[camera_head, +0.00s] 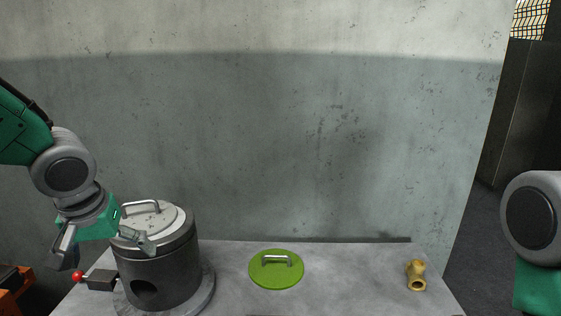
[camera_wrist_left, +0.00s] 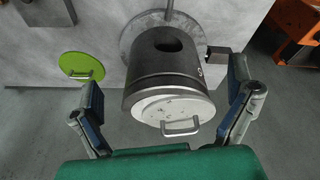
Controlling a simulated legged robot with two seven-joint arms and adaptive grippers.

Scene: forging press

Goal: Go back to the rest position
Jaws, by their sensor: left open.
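My left gripper (camera_head: 106,254) is in the lower left of the head view, in front of and to the left of a dark cylindrical furnace (camera_head: 168,268). Its fingers are spread wide with nothing between them. In the left wrist view the open fingers (camera_wrist_left: 165,76) stand on either side of the furnace (camera_wrist_left: 165,70), apart from the lid handle. A light grey lid (camera_head: 163,217) with a metal handle sits on top of the furnace. My right gripper is out of view; only part of my right arm shows at the right edge.
A green round lid (camera_head: 268,274) with a handle lies mid-table (camera_head: 340,268). A brass fitting (camera_head: 416,275) stands at the table's right. A grey box with a red knob (camera_head: 100,279) is beside the furnace. An orange object (camera_head: 12,285) is at the lower left. A concrete wall (camera_head: 260,140) stands behind.

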